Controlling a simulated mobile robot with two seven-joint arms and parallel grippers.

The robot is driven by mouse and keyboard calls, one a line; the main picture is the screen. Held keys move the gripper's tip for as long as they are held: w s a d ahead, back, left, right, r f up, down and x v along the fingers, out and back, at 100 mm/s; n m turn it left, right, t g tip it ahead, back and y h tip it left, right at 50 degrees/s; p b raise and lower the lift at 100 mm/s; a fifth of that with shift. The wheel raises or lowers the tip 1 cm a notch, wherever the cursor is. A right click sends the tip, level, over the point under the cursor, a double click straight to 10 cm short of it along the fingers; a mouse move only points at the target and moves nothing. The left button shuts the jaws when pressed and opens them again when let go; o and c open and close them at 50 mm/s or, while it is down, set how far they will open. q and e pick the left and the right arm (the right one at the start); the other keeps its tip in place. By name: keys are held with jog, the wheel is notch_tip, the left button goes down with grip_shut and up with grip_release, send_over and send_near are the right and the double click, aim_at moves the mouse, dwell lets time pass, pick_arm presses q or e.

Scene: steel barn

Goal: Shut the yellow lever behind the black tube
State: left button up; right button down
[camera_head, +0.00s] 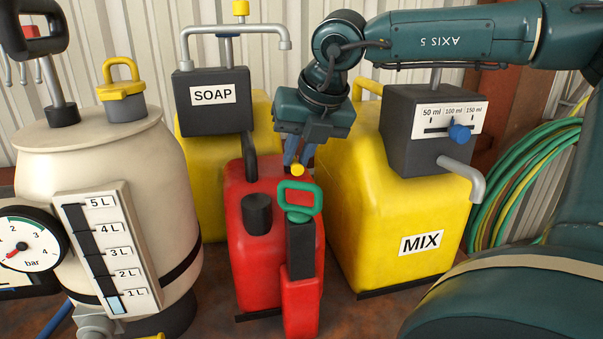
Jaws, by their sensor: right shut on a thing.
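A small yellow piece (297,170), which looks like the end of the yellow lever, shows between the fingertips of my right gripper (297,161). The gripper points down over the back of the red can and is shut on this piece. Most of the lever is hidden, so I cannot tell its angle. In front of it stands a black tube (300,248) on a red body, with a green handle (300,198) on top. A short black spout (257,214) and a black grip (249,155) are on the red can (255,262). My left gripper is not in view.
A yellow SOAP can (207,183) stands behind the red can, and a yellow MIX can (352,240) stands close to its right. A cream sprayer tank (165,170) with a gauge (27,243) is at left. Green hoses (530,165) hang at right.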

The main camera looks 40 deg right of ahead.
dwell(0.3)
jog(key=c, duration=1.4)
grip_release()
jog(key=shift+a, duration=0.1)
jog(key=shift+r, duration=0.1)
jog(key=v, duration=1.3)
jog(key=shift+b, duration=0.3)
jog(key=shift+a, duration=0.1)
